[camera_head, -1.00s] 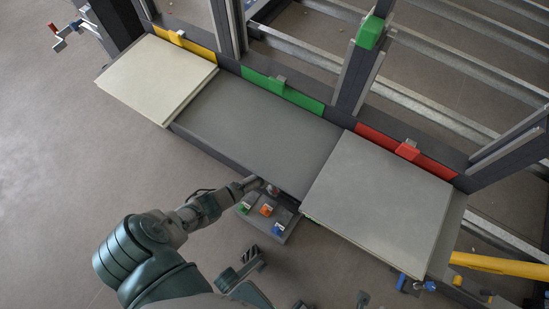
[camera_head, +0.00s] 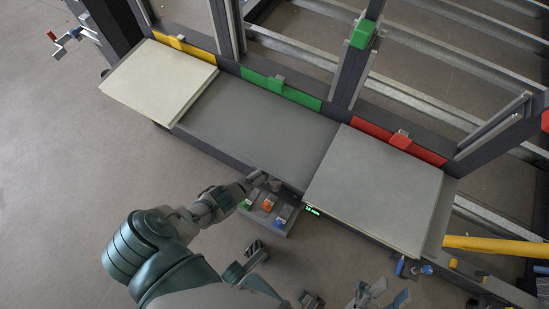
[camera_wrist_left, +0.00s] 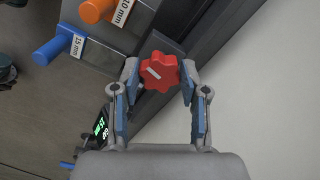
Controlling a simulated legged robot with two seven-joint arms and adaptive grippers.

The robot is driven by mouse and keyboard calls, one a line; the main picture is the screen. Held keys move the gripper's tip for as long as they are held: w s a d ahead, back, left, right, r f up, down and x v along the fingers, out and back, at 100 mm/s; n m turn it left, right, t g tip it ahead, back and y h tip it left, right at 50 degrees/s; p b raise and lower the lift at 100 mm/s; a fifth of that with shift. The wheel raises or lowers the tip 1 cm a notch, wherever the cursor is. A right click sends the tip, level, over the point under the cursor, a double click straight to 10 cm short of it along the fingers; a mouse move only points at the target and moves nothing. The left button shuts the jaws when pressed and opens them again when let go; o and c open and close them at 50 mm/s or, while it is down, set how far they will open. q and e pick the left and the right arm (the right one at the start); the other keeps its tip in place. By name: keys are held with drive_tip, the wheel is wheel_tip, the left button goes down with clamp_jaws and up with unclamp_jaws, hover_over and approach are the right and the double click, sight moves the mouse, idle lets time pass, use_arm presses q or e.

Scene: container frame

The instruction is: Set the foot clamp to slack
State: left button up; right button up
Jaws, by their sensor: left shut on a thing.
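A red lobed knob (camera_wrist_left: 160,71) with a white mark on top sits at the dark edge beside the peg block. My left gripper (camera_wrist_left: 160,80) has its two blue-padded fingers on either side of it and is shut on it. In the head view my left gripper (camera_head: 264,179) reaches the front edge of the bench above the peg block, and it hides most of the knob. I cannot tell from a label whether this knob is the foot clamp's. My right gripper (camera_head: 381,294) is at the bottom edge, apart from everything, with its fingers spread and empty.
The peg block (camera_head: 286,230) carries green, orange (camera_head: 267,205) and blue (camera_head: 280,222) pegs; 10 mm and 15 mm labels show in the wrist view. A small green-lit display (camera_head: 313,210) is right of it. Pale panels (camera_head: 375,190) lie on the bench. Floor at left is clear.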

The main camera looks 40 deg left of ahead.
use_arm(q)
drive_tip(key=n, duration=0.5)
drive_tip(key=shift+w+d+r+n+p, duration=0.1)
drive_tip(key=shift+w+d+n+p, duration=0.15)
drive_tip(key=shift+d+n+p, duration=0.1)
drive_tip(key=n, duration=0.3)
drive_tip(key=shift+n, duration=0.25)
drive_tip(key=n, duration=0.5)
drive_tip(key=shift+w+a+p, duration=0.1)
drive_tip(key=shift+p, duration=0.25)
drive_tip(key=n, duration=0.5)
drive_tip(key=shift+a+n, duration=0.1)
drive_tip(key=shift+n, duration=0.3)
use_arm(e)
drive_tip(key=w+g, duration=0.1)
drive_tip(key=w+f+g, duration=0.1)
drive_tip(key=w+f+n+g, duration=0.1)
drive_tip(key=shift+w+a+f, duration=0.1)
drive_tip(key=shift+w+a, duration=0.2)
drive_tip(key=shift+a, duration=0.05)
use_arm(q)
drive_tip(key=o, duration=1.1)
drive_tip(key=shift+a, duration=0.1)
drive_tip(key=shift+o, duration=0.2)
use_arm(e)
drive_tip(key=shift+s+y, duration=0.1)
drive_tip(key=shift+y, duration=0.2)
